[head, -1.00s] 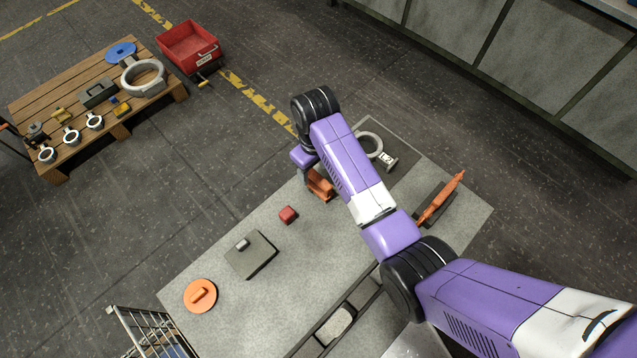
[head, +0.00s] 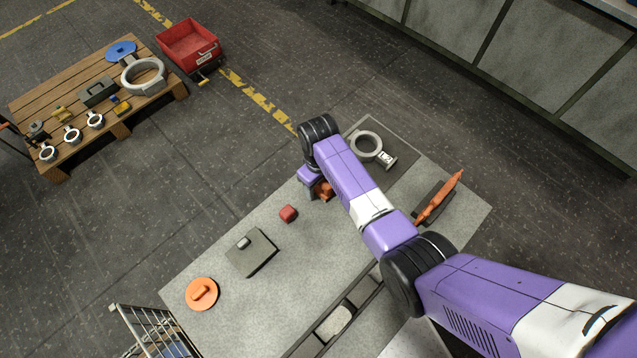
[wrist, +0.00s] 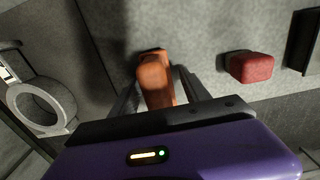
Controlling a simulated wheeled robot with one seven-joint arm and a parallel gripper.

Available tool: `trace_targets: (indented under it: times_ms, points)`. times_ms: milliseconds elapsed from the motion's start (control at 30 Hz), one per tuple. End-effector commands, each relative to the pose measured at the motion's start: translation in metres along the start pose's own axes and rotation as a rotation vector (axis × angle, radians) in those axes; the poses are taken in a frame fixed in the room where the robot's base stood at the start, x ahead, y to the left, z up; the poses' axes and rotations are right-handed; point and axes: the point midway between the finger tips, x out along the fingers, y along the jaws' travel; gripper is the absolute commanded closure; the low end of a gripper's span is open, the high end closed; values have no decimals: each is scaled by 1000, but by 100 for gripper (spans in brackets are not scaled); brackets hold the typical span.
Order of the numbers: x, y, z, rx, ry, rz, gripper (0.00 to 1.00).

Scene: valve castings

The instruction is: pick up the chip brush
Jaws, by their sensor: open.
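An orange-brown piece (head: 325,190), which I take for the chip brush, lies near the far edge of the grey worktable (head: 225,225). My arm partly hides it in the head view. In the wrist view the orange-brown piece (wrist: 156,80) stands between the two fingers of my gripper (wrist: 157,88), its near end hidden behind the gripper body. My gripper is open, with a finger on each side of it. I cannot tell whether either finger touches it. In the head view my gripper (head: 311,190) is right at the piece.
A red block (head: 288,214) lies close by, left of my gripper. A ring-shaped casting (head: 366,145) lies on a dark mat to the right. A long orange tool (head: 440,197) rests on a dark holder. A grey box (head: 252,254) and orange disc (head: 202,294) sit further left.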

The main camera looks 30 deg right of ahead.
Motion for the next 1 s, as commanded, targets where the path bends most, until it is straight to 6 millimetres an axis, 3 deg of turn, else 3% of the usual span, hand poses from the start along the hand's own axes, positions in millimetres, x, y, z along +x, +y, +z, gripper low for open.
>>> trace_targets:
  times_ms: [67, 367, 767, 1000]
  points:
    - [0, 0, 0, 0, 0, 0, 45]
    - [0, 0, 0, 0, 0, 0, 100]
    - [-4, 0, -1, 0, 1, 0, 100]
    - [-30, 0, -2, 0, 5, 1, 100]
